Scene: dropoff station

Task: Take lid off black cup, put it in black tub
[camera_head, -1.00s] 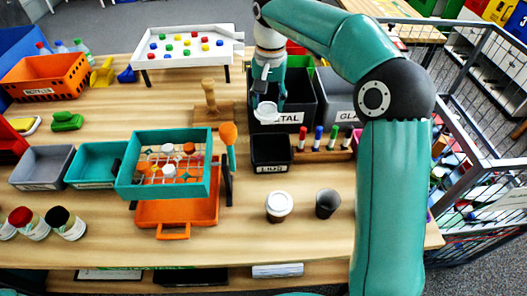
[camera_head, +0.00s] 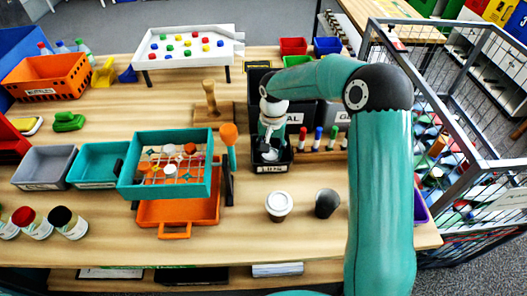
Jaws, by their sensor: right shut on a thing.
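My right gripper (camera_head: 269,148) reaches down over the small black tub (camera_head: 272,168), which has a white label on its front. It is shut on a white lid (camera_head: 270,155), which shows at the tub's opening; I cannot tell whether the lid touches the tub floor. The gripper and arm hide part of the tub. The black cup (camera_head: 327,204) stands on the table, right of a white cup with a lid (camera_head: 279,207). My left gripper is not in view.
A rack of colored markers (camera_head: 318,145) stands right of the tub. Large black bins (camera_head: 300,112) stand behind it. A teal sieve tray (camera_head: 165,190) over an orange tray (camera_head: 178,213) is to the left. A wire cage (camera_head: 470,180) borders the right side.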

